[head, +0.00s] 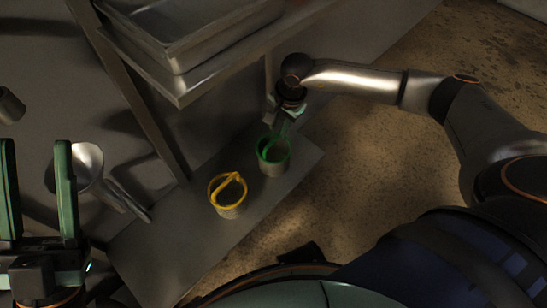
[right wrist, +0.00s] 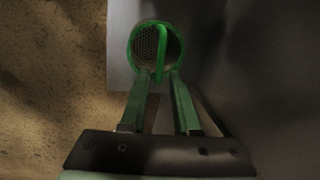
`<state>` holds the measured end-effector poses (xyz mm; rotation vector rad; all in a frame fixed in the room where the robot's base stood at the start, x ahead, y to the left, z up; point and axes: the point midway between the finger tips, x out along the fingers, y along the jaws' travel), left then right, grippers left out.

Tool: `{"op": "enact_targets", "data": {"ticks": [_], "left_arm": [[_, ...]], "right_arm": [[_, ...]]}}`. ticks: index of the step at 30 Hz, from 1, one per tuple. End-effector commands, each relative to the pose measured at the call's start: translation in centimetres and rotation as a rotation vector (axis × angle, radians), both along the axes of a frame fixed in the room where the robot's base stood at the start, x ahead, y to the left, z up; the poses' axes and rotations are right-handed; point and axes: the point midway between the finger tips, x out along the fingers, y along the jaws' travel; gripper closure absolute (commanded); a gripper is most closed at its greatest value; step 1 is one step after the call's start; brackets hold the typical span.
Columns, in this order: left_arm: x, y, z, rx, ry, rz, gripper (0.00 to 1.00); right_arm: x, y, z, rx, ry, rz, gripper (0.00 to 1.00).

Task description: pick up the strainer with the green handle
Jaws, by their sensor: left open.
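The strainer with the green handle (head: 274,163) stands on a low grey surface in the head view. It has a green rim and a green handle across its top. In the right wrist view the strainer (right wrist: 146,46) shows its mesh inside. My right gripper (head: 277,131) is right at it, with its fingertips (right wrist: 164,76) on either side of the handle's near end. I cannot tell whether they touch or grip the handle. My left gripper (head: 37,143) is open and empty at the left edge, far from the strainer.
A strainer with a yellow handle (head: 229,196) stands close by on the same low surface (head: 155,243). A metal shelf (head: 185,92) with trays (head: 190,35) hangs over the back. A metal ladle or scoop (head: 88,163) is near my left gripper. Bare floor (head: 370,150) lies to the right.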

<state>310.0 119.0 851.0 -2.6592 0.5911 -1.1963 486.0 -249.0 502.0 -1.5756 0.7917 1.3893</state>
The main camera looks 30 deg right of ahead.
Motion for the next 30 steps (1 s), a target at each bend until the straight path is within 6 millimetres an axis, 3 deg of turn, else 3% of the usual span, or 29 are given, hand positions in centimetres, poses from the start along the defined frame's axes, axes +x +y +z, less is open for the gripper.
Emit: {"op": "enact_targets", "data": {"ticks": [1,11,18,26,30], "left_arm": [[0.0,0.0,-0.7,0.002,0.001,0.001,0.50],[0.1,-0.2,-2.0,0.014,0.005,0.005,0.50],[0.2,-0.5,-4.3,0.035,0.012,0.014,0.50],[0.2,-0.6,-4.3,0.035,0.014,0.014,0.50],[0.2,-0.6,-4.3,0.032,0.013,0.015,0.50]], "right_arm": [[0.1,0.1,-1.1,0.001,0.001,-0.001,0.70],[0.5,0.3,-3.5,0.002,0.001,-0.001,0.70],[1.2,0.6,-7.0,0.003,0.001,-0.001,0.70],[1.3,0.6,-7.2,0.003,0.000,-0.002,0.70],[1.3,0.6,-7.2,0.003,0.000,-0.002,0.84]]}}
